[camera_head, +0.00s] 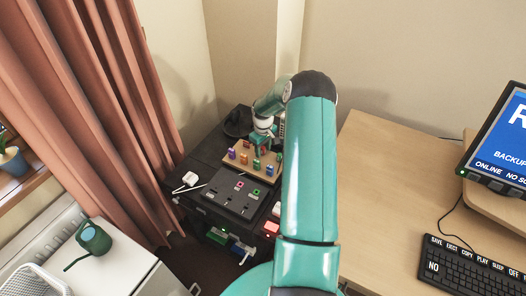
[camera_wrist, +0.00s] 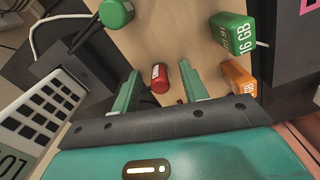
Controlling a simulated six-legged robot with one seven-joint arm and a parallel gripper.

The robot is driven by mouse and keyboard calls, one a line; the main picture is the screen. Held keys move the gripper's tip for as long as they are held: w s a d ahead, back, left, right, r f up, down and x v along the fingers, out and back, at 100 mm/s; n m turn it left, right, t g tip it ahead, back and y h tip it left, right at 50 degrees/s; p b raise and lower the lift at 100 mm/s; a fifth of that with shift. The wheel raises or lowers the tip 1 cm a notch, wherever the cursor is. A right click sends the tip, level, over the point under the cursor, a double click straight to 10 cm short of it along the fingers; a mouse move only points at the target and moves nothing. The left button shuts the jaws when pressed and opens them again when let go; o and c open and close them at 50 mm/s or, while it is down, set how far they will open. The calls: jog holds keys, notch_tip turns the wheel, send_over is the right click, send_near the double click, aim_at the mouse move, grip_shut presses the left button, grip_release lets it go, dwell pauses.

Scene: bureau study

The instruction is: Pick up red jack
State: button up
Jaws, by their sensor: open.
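The red jack (camera_wrist: 160,78) is a small red cylinder on a light wooden board (camera_wrist: 165,35) in the wrist view. My gripper (camera_wrist: 161,84) is open, with one green finger on each side of the red jack. The jack lies between the fingers with a visible gap to each. In the head view my gripper (camera_head: 261,141) is over the back of the wooden board (camera_head: 238,170), where the red jack cannot be made out.
A green jack (camera_wrist: 116,13) with dark prongs is nearby. A green 16 GB stick (camera_wrist: 233,33) and an orange stick (camera_wrist: 238,78) stand to the right. A white keypad (camera_wrist: 38,115) is at left. A dark panel (camera_head: 232,196) lies before the board; a wooden desk (camera_head: 385,180) is right.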

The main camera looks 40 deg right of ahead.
jog(key=shift+f, duration=0.1)
grip_shut()
